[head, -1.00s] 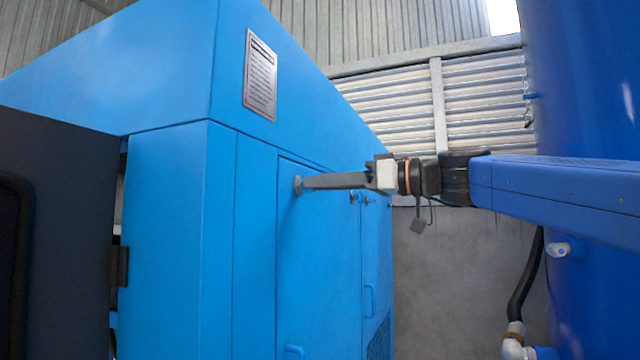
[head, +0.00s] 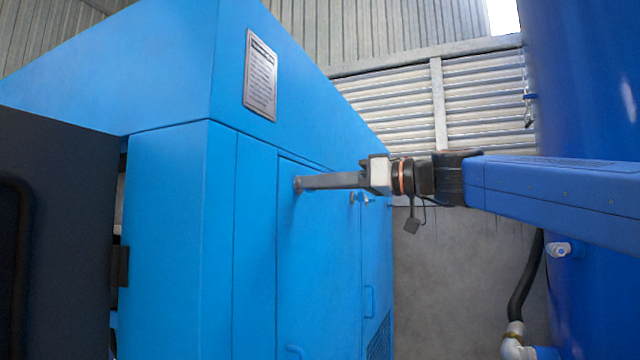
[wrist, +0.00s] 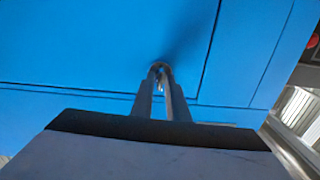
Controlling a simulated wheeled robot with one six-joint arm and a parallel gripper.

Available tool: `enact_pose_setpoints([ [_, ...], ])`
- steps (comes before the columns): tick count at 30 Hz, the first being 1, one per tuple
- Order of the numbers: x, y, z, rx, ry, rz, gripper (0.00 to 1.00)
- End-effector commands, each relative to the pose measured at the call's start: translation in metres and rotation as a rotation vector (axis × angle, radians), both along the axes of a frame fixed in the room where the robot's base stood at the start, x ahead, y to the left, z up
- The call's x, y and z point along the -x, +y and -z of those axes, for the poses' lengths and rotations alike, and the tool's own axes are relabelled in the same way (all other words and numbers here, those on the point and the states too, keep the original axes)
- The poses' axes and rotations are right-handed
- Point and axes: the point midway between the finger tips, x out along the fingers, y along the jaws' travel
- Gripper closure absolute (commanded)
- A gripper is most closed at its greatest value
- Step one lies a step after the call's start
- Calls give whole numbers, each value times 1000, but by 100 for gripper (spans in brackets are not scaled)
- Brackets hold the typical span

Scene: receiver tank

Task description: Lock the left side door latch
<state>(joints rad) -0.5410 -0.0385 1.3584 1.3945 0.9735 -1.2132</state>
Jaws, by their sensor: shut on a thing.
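The left side door latch (head: 298,185) is a small round metal fitting near the upper left corner of the blue side door (head: 318,260). My gripper (head: 303,183) reaches it from the right, with its fingers pointing left at the door face. In the wrist view, the fingertips (wrist: 160,76) are close together around the latch (wrist: 161,66), near a seam in the blue panel. My gripper is shut on the latch. The fingers hide most of it, so its exact angle is hard to tell.
Further along the same side are small metal latches (head: 353,197) and a blue door handle (head: 369,300). A dark open panel (head: 60,230) stands at the left. A large blue tank (head: 590,90) with a black hose (head: 525,285) is close on the right.

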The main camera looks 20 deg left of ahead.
Motion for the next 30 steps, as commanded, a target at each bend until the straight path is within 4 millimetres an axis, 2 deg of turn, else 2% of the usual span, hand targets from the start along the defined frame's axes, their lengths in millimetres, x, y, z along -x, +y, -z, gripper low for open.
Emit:
enact_pose_setpoints([
  [8,-1,0,0,-15,181,0,100],
  [30,-3,0,1,-71,880,1,100],
])
